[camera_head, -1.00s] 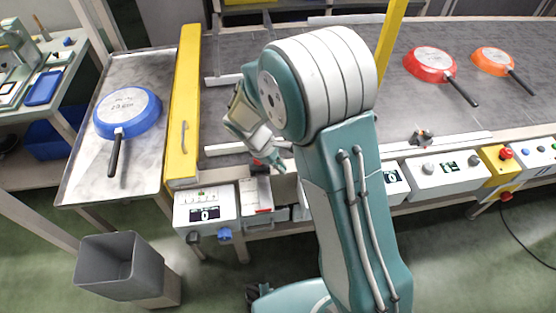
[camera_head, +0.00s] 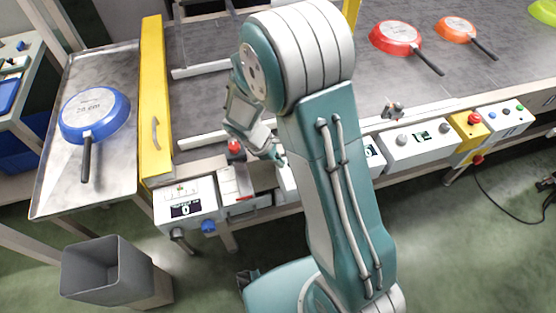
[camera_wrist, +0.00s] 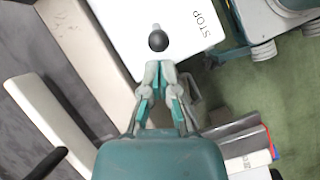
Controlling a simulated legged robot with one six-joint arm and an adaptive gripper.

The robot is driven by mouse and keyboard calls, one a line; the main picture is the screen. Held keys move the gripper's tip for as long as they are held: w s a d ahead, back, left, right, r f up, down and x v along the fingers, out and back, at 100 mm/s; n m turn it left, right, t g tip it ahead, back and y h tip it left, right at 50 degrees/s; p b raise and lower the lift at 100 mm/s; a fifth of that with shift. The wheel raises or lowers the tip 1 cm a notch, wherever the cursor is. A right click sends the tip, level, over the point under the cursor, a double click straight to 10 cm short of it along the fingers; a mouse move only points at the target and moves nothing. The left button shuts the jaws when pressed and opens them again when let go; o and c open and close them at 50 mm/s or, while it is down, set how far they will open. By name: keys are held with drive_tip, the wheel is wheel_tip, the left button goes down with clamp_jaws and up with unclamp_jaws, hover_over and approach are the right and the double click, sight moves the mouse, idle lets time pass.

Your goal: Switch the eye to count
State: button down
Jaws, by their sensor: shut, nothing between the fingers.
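In the wrist view, a white control box (camera_wrist: 172,22) carries a black round knob (camera_wrist: 158,41) with a pale pointer and the word STOP beside it. My gripper (camera_wrist: 160,68) is shut and empty, its tips just short of the knob; I cannot tell if they touch. In the head view, my gripper (camera_head: 279,157) is at the conveyor's front edge, and my arm mostly hides that box. Left of it is a counter box (camera_head: 172,194) with a display reading 0, a black knob (camera_head: 177,234) and a blue knob (camera_head: 208,227). I cannot tell which part is the eye.
A blue pan (camera_head: 93,108) lies on the left metal tray (camera_head: 115,70), beside a yellow guard (camera_head: 155,95). Red (camera_head: 394,36) and orange (camera_head: 455,28) pans lie on the belt (camera_head: 300,120). A grey bin (camera_head: 100,272) stands on the floor.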

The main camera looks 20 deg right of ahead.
drive_tip(key=shift+d+r+y, duration=0.25)
drive_tip(key=shift+d+y, duration=0.1)
drive_tip(key=shift+y, duration=0.4)
drive_tip(key=shift+d+r+y, duration=0.25)
drive_tip(key=shift+d+y, duration=0.1)
drive_tip(key=shift+y, duration=0.4)
drive_tip(key=shift+d+r+y, duration=0.25)
drive_tip(key=shift+d+y, duration=0.4)
drive_tip(key=shift+y, duration=0.55)
idle(1.1)
drive_tip(key=shift+d+r, duration=0.1)
drive_tip(key=shift+d, duration=0.35)
idle(0.8)
drive_tip(key=shift+r, duration=0.1)
drive_tip(key=shift+r, duration=0.7)
